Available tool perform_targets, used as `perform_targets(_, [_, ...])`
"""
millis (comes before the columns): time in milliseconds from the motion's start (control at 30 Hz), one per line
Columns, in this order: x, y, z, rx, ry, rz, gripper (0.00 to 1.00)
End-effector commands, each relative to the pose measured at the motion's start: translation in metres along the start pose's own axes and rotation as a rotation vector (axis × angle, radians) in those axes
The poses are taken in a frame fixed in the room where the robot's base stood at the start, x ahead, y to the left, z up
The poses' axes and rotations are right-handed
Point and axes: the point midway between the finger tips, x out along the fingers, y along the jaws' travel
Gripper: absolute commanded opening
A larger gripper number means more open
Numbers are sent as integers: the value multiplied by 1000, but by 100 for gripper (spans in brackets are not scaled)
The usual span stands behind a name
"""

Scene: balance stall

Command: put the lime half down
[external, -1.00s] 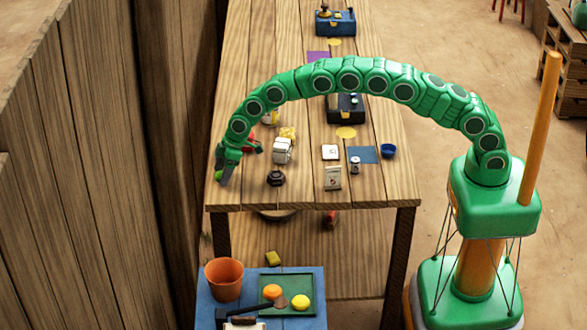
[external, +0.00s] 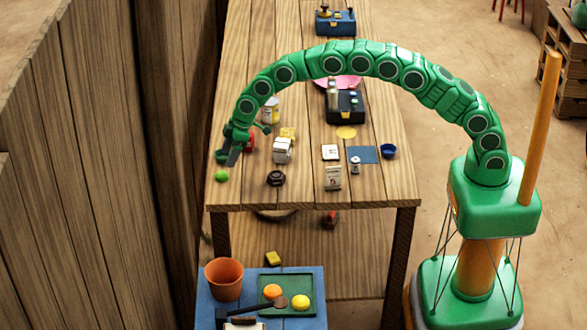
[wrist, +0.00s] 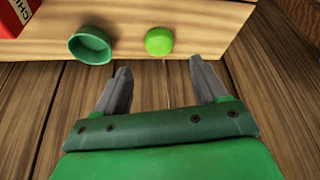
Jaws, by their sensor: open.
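The lime half (external: 221,176) is a small bright green dome resting on the wooden table (external: 300,193), near its left edge. In the wrist view the lime half (wrist: 159,41) lies just beyond my fingertips, roughly centred between them and apart from both. My gripper (external: 232,157) is open and empty, a little above and behind the lime in the external view. In the wrist view my gripper (wrist: 160,70) shows its two grey fingers spread wide with nothing between them.
A green cup (wrist: 90,46) stands left of the lime in the wrist view, with a red box (wrist: 14,17) farther left. On the table are a dark brown hexagonal object (external: 276,178), a white object (external: 282,150) and a blue bowl (external: 388,150). Bare table lies toward the front edge.

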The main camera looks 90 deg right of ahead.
Motion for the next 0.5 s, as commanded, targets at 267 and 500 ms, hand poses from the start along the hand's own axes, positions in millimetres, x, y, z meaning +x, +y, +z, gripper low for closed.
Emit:
perform_targets(267, [-37,0,0,-1,-1,0,72])
perform_targets(500, [-49,0,0,0,-1,0,72])
